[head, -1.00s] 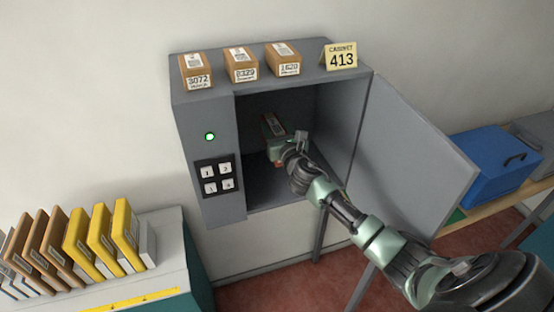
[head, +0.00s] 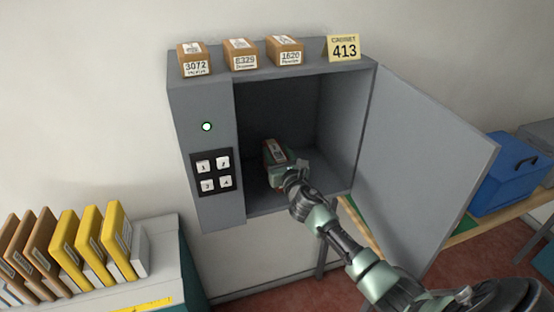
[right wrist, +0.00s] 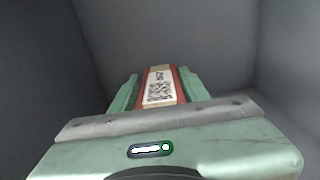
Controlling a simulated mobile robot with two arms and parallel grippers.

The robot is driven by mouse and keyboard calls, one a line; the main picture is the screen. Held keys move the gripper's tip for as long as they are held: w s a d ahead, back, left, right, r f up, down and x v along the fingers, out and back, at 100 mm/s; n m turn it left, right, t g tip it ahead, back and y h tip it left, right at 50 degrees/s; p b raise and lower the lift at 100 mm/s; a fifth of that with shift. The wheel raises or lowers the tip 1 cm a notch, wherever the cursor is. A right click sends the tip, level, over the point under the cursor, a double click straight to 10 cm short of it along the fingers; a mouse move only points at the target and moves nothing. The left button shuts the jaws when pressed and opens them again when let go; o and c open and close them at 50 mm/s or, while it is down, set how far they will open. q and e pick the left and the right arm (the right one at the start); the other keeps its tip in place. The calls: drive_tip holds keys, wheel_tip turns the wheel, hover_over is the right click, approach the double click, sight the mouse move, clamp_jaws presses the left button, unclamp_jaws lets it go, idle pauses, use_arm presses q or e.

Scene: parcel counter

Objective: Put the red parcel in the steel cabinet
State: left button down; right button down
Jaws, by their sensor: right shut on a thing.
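The steel cabinet (head: 205,103) hangs on the wall with its door (head: 425,160) swung wide open to the right. My right gripper (head: 277,158) is inside the compartment, shut on the red parcel (head: 272,146). In the right wrist view, the red parcel (right wrist: 160,86) with its white label sits between the two green fingers of the right gripper (right wrist: 157,88), with grey cabinet walls around it. I cannot tell whether the parcel touches the cabinet floor. My left gripper is not in view.
Yellow and brown parcels (head: 77,240) stand lower left. A blue case (head: 504,175) is behind the door.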

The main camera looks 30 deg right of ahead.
drive_tip(key=shift+w+r, duration=0.1)
drive_tip(key=c, duration=0.7)
unclamp_jaws()
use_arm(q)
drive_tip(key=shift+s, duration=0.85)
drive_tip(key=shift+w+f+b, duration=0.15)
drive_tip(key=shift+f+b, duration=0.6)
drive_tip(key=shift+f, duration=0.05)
use_arm(e)
drive_tip(key=v, duration=1.2)
